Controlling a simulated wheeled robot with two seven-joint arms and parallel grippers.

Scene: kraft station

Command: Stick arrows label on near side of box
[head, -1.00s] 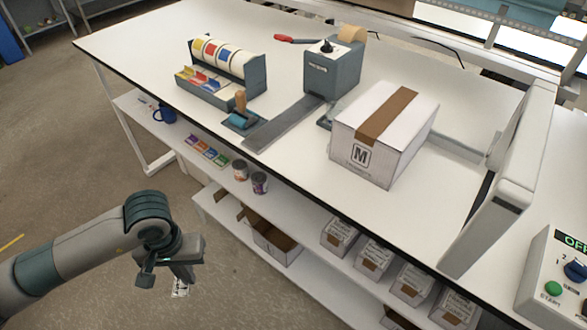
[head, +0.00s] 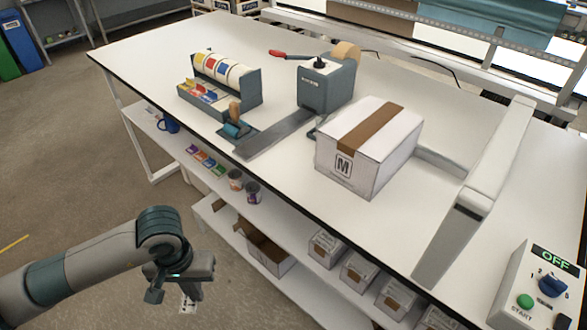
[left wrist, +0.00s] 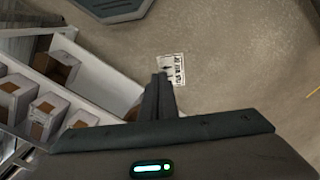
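The box (head: 372,172), white with a brown tape strip, sits closed on the white table. Its near side bears a printed "M" mark and shows no arrows label. My left gripper (head: 187,290) hangs in front of the table, low and to the left of the box and well apart from it. In the left wrist view its fingers (left wrist: 161,78) are shut together on the arrows label (left wrist: 172,70), a small white sheet with dark print. The label (head: 188,303) also shows just under the gripper in the head view. My right gripper is not in view.

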